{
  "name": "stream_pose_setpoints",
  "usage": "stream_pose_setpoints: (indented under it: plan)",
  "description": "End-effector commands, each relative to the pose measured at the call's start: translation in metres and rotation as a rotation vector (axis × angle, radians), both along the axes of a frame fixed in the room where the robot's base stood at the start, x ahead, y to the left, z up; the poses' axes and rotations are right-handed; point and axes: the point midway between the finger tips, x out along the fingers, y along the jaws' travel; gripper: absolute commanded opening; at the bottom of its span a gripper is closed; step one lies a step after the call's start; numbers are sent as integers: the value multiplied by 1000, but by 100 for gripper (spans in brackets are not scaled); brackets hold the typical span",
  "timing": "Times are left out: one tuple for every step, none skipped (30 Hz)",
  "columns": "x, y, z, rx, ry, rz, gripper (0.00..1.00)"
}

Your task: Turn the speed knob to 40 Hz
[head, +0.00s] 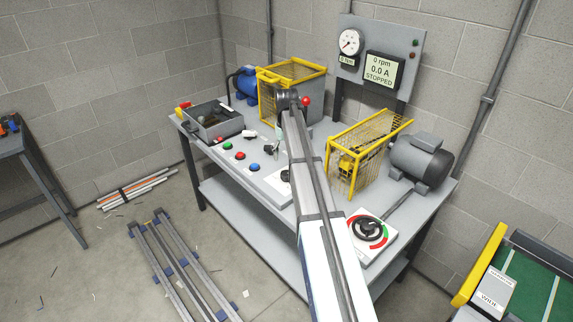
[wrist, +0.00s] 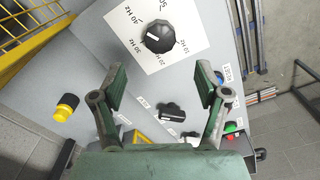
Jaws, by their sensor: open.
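The speed knob (wrist: 160,38) is a round black knob with a white mark on a white dial plate (wrist: 197,42) at the top of the wrist view. Hz labels, including 30 Hz and 40 Hz, curve around it. The mark appears to lie on its left side, towards 30 Hz; its exact reading is unclear. My gripper (wrist: 160,84) is open and empty. Its two green fingers stand apart, below the knob in the picture and not touching it. In the head view my arm hides most of the gripper and part of the dial plate (head: 272,181).
A yellow mesh guard (head: 345,160) and grey motor (head: 422,160) are right of my arm. A display (head: 384,70) reads 0 rpm, 0.0 A, STOPPED. A red-green dial (head: 369,231) sits at the front right.

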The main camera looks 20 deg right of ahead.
Motion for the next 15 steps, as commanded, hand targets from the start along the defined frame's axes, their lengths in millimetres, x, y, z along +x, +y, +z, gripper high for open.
stream_pose_setpoints:
  plan:
    - [1, 0, 9, 0, -2, 0, 74]
    - [1, 0, 13, 0, -2, 0, 74]
    - [1, 0, 18, 0, -1, 0, 74]
    - [1, 0, 21, 0, -1, 0, 74]
    - [0, 0, 23, 0, 0, 0, 74]
    - [0, 0, 26, 0, 0, 0, 74]
    - [0, 0, 28, 0, 0, 0, 74]
    - [0, 0, 30, 0, 0, 0, 74]
    - [0, 0, 31, 0, 0, 0, 74]
    - [0, 0, 32, 0, 0, 0, 74]
    - [0, 0, 32, 0, 0, 0, 74]
    - [0, 0, 33, 0, 0, 0, 74]
    - [0, 0, 33, 0, 0, 0, 74]
    - [0, 0, 33, 0, 0, 0, 74]
    - [0, 0, 33, 0, 0, 0, 74]
